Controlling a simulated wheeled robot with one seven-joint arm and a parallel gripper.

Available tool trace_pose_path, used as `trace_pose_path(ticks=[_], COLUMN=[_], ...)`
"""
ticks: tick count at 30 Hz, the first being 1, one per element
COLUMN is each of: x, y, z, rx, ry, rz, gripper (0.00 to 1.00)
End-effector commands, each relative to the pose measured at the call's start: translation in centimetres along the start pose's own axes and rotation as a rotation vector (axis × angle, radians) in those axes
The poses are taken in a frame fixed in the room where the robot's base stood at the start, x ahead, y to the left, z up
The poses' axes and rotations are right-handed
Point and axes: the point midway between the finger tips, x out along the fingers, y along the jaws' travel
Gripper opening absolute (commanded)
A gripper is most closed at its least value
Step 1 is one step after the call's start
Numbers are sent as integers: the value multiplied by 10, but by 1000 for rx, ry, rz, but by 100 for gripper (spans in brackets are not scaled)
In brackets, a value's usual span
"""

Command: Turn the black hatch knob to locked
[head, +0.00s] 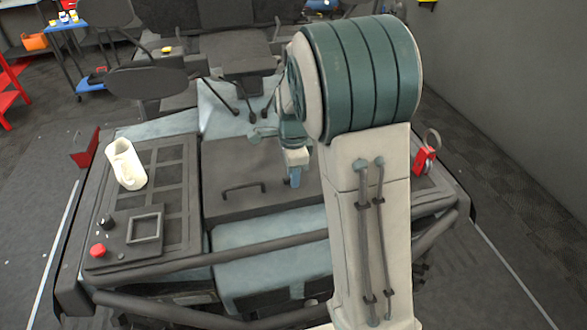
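A small black knob (107,223) sits on the dark control panel (165,240) at the left front of the machine. It is the only black knob I can make out; its pointer setting is too small to read. A dark hatch lid (225,160) with a black bar handle (244,187) lies flat in the middle. My gripper (295,178) hangs over the lid's right part, well to the right of the knob and apart from it. My own arm partly hides it, and whether its fingers are open or shut is unclear.
A red push button (98,250) sits just below the knob, beside a square framed panel (145,229). A dark tube rail (210,258) crosses the front. A red padlock-like piece (424,159) is at right.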

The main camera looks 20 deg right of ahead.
Motion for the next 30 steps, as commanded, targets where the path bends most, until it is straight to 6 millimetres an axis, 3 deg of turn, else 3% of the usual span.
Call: trace_pose_path(ticks=[9,13,24,30], x=[-1,-11,-91,-125], y=[0,-1,-1,-1], z=[0,0,0,0], rx=[-2,-3,-3,-1], ry=[0,0,0,0], rz=[0,-3,-6,-3], gripper=[35,35,35,35])
